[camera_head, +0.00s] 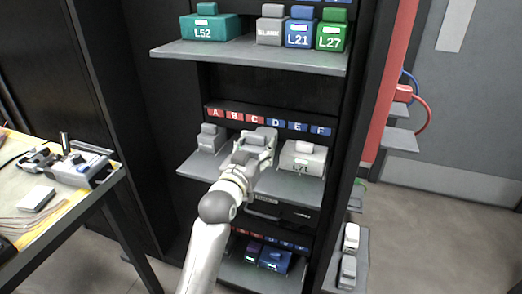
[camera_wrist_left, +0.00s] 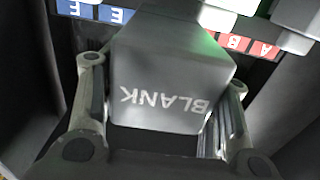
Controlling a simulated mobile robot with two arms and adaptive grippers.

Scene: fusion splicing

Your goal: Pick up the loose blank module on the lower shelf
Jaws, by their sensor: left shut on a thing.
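The grey blank module (camera_wrist_left: 172,72) fills the middle of the left wrist view, its BLANK lettering upside down there. My left gripper (camera_wrist_left: 165,128) has a finger on each side of it and is shut on it. In the head view the left gripper (camera_head: 254,157) is at the middle of the lower shelf (camera_head: 290,187), below the A to F label strip. The module's grey top (camera_head: 262,137) shows just beyond the fingers. I cannot tell whether its underside touches the shelf. My right gripper is not in view.
On the same shelf, a grey module (camera_head: 211,139) stands to the left and a larger pale module (camera_head: 303,158) close to the right. The upper shelf (camera_head: 245,54) holds teal L52, a grey BLANK, blue L21 and green L27. A workbench (camera_head: 72,203) stands at left.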

